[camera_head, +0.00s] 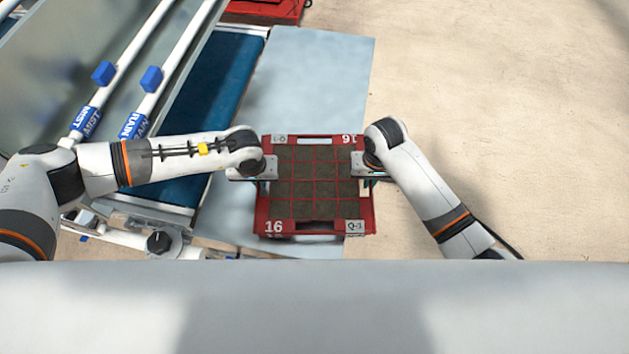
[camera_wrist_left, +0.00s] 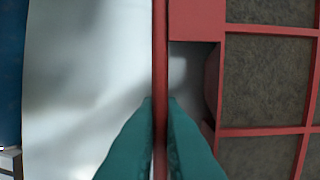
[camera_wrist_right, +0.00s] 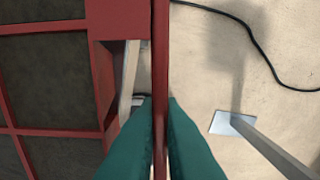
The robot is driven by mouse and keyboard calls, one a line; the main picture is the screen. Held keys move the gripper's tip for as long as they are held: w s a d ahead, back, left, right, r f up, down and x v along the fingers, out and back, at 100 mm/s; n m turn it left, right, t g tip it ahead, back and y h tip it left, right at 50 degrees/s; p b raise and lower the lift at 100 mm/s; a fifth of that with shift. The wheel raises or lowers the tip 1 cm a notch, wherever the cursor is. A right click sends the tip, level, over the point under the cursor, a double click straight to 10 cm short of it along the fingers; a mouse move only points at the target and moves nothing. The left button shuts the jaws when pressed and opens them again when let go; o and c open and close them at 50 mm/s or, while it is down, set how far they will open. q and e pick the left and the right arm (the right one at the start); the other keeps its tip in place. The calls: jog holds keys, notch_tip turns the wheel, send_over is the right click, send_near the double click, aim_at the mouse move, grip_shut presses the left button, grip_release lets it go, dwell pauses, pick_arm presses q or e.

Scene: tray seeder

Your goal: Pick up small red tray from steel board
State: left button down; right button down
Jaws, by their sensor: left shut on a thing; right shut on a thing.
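The small red tray (camera_head: 315,229) has a grid of soil-filled cells and labels with 16 and Q-1. It is over the lower right part of the steel board (camera_head: 318,75), and its right side reaches past the board's edge. I cannot tell whether it touches the board. My left gripper (camera_head: 268,168) is shut on the tray's left rim; the teal fingers straddle the red rim (camera_wrist_left: 160,60) in the left wrist view. My right gripper (camera_head: 361,167) is shut on the right rim, also seen in the right wrist view (camera_wrist_right: 160,60).
A machine with a blue belt (camera_head: 215,85) and white pipes marked MIST and RAIN stands to the left of the board. A red object (camera_head: 265,10) is at the top. Open floor (camera_head: 480,90) lies to the right, with a black cable (camera_wrist_right: 255,45) on it.

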pick_arm(q)
jog(key=shift+r, duration=0.15)
pick_arm(e)
jog(key=shift+r, duration=0.15)
dwell(0.5)
